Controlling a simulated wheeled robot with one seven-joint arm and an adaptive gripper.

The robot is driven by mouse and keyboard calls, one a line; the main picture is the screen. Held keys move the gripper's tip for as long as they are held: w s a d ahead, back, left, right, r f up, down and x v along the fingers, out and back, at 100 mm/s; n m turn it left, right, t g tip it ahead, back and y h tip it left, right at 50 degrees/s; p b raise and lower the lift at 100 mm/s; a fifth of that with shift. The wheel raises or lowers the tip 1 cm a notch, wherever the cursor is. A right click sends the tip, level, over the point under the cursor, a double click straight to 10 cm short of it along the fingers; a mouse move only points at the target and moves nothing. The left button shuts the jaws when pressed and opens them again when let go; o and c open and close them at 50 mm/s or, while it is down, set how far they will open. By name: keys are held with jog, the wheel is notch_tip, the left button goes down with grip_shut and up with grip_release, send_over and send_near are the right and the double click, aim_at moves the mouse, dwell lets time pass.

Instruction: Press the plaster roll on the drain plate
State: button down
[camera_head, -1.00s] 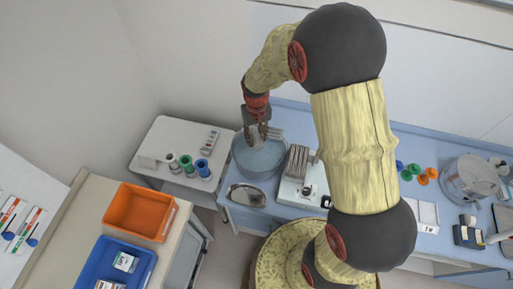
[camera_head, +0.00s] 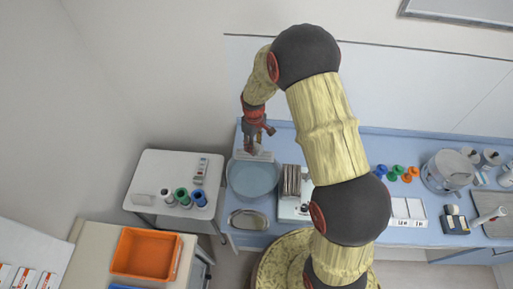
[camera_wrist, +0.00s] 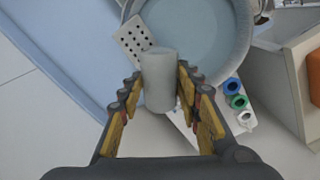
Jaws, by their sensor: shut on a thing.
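My gripper (camera_wrist: 158,98) is shut on a pale, upright-looking cylinder, the plaster roll (camera_wrist: 158,75). In the head view my gripper (camera_head: 254,144) is at the back edge of the round water basin (camera_head: 252,180). The white drain plate (camera_head: 267,156) lies at the basin's back rim, close to the gripper. In the wrist view the perforated drain plate (camera_wrist: 129,38) shows just beyond the roll, which overlaps its edge. I cannot tell whether the roll touches the plate. The basin (camera_wrist: 205,32) fills the top of the wrist view.
A steel tray (camera_head: 248,220) lies in front of the basin. A rack of upright plates (camera_head: 291,181) stands close to its right. A white side table (camera_head: 158,166) with coloured rolls (camera_head: 181,196) is at left, with an orange bin (camera_head: 147,254) nearer.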

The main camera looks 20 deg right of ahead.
jog(key=shift+w+d+r+n, duration=0.1)
jog(key=shift+w+n, duration=0.3)
jog(key=shift+n, duration=0.1)
jog(key=shift+w+d+r+n, duration=0.1)
jog(key=shift+w+n, duration=0.25)
jog(key=shift+n, duration=0.15)
jog(key=shift+f+n, duration=0.1)
jog(key=shift+n, duration=0.7)
jog(key=shift+f+b, duration=1.4)
jog(key=shift+f, duration=1.4)
jog(key=shift+s+f+b, duration=0.1)
jog(key=shift+f+b, duration=0.55)
jog(key=shift+f, duration=0.05)
jog(key=shift+r+p, duration=1.65)
jog(key=shift+r, duration=1.95)
jog(key=shift+f, duration=0.15)
